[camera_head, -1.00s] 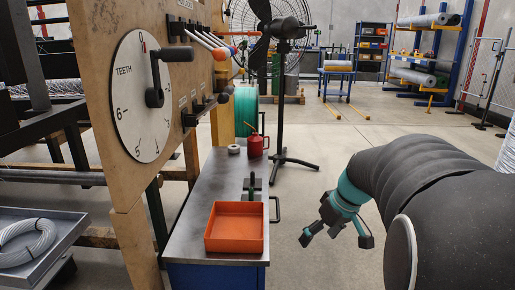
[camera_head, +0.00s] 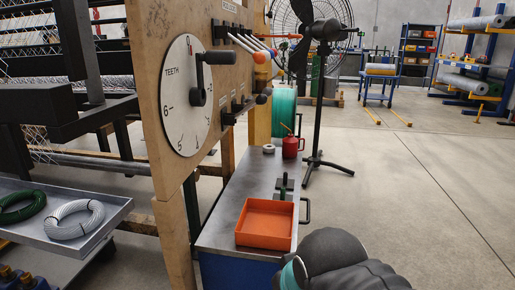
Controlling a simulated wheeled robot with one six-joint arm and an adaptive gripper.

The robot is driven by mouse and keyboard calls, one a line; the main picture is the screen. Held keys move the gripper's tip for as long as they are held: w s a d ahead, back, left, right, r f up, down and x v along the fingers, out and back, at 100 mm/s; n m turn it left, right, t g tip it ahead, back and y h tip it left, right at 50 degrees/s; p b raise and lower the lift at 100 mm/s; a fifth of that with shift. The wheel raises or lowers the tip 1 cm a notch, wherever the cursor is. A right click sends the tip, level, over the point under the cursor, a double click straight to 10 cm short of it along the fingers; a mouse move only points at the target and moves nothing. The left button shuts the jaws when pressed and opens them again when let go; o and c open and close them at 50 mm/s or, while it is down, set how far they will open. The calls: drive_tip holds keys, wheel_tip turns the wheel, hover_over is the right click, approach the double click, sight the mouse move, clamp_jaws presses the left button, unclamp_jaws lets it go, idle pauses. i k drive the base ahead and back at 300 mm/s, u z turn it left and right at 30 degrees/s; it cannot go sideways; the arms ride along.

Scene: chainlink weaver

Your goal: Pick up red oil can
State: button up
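The red oil can (camera_head: 290,147) stands upright near the far end of the grey metal bench top, with a thin orange spout pointing up and left and a handle on its right side. My arm enters at the bottom of the view, to the right of the bench's near end. A teal part of the arm shows at the bottom edge, but the gripper fingers are out of view or hidden. The arm is well short of the oil can and apart from it.
An orange tray (camera_head: 265,245) sits on the near part of the bench top (camera_head: 222,222). A dark clamp-like tool (camera_head: 283,187) and a roll of tape (camera_head: 268,149) lie beyond it. A wooden panel with a dial (camera_head: 185,120) stands left.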

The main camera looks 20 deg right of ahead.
sight(290, 148)
drive_tip(key=u, duration=2.3)
drive_tip(key=k, duration=2.75)
drive_tip(key=z, duration=2.7)
drive_tip(key=i, duration=2.45)
drive_tip(key=u, duration=1.9)
